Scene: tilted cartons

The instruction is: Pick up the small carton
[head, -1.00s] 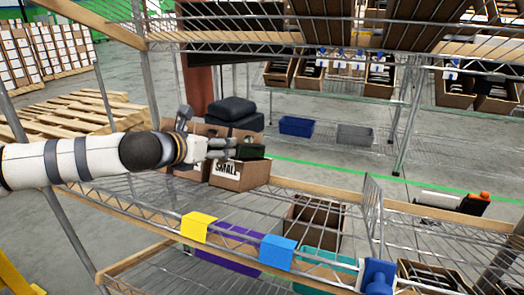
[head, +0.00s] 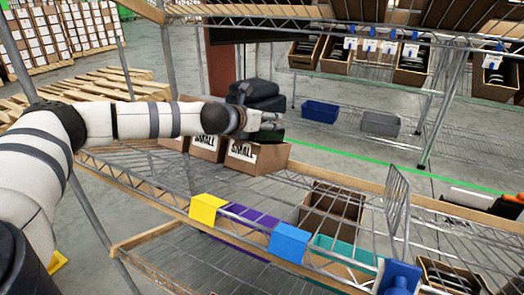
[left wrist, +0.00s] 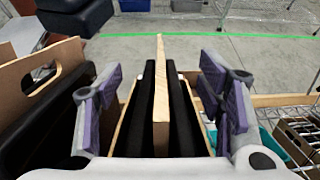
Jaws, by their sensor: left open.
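A small brown carton (head: 262,162) with a SMALL label stands tilted on the wire shelf, with dark contents. A second carton labelled SMALL (head: 207,149) stands close on its left. My left gripper (head: 262,123) is above the right-hand carton, open and with nothing held. In the left wrist view its two purple-padded fingers (left wrist: 165,103) are spread on either side of the carton's upright central board (left wrist: 162,95). Dark items fill the carton on both sides of that board. Whether the fingers touch the carton I cannot tell. My right gripper is in neither view.
Dark cases (head: 256,95) are stacked behind the cartons. Yellow (head: 206,208) and blue (head: 289,243) blocks sit at the near edge. The shelf between is bare.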

